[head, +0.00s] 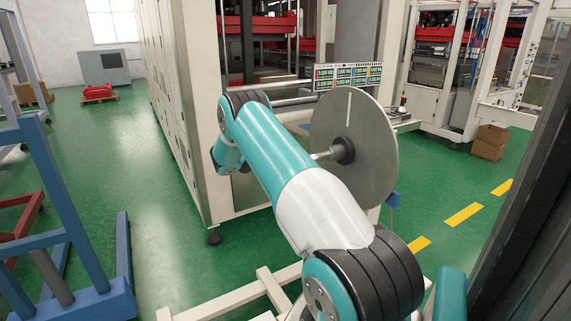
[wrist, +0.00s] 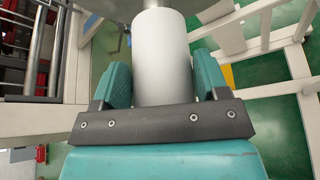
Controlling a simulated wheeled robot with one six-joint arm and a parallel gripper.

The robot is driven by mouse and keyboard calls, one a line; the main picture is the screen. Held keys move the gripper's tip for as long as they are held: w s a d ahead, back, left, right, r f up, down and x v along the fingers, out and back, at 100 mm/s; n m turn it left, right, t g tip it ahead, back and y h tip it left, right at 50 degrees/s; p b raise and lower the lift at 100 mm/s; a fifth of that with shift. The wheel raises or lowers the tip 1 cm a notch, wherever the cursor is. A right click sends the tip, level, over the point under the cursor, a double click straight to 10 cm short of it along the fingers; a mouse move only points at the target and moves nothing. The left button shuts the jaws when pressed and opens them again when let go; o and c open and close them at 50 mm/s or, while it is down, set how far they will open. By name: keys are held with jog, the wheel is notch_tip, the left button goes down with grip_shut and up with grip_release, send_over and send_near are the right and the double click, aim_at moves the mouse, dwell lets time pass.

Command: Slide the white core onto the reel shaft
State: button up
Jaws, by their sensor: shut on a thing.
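In the wrist view the white core (wrist: 162,62) stands between the two teal fingers of my gripper (wrist: 161,82). The fingers are shut on it from both sides. In the head view the reel shaft (head: 325,155) sticks out to the left from a dark hub on a large grey disc (head: 374,135). My arm covers part of the shaft. My gripper and the core are hidden in the head view. I cannot tell whether the core is around the shaft.
A cream machine frame (head: 196,110) stands behind my arm, with a display panel (head: 347,76) beside the disc. Blue racking (head: 70,190) stands at the left, and cream floor rails (head: 235,298) lie low in front. Green floor is open at the left middle.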

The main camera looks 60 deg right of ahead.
jog(key=shift+s+d, duration=0.65)
jog(key=shift+d, duration=0.55)
jog(key=shift+s+d, duration=0.65)
jog(key=shift+d, duration=0.6)
jog(key=shift+s+d, duration=0.65)
jog(key=shift+d, duration=0.55)
jog(key=w+a, duration=0.6)
jog(key=a, duration=0.5)
jog(key=shift+a, duration=0.15)
dwell(1.7)
dwell(1.4)
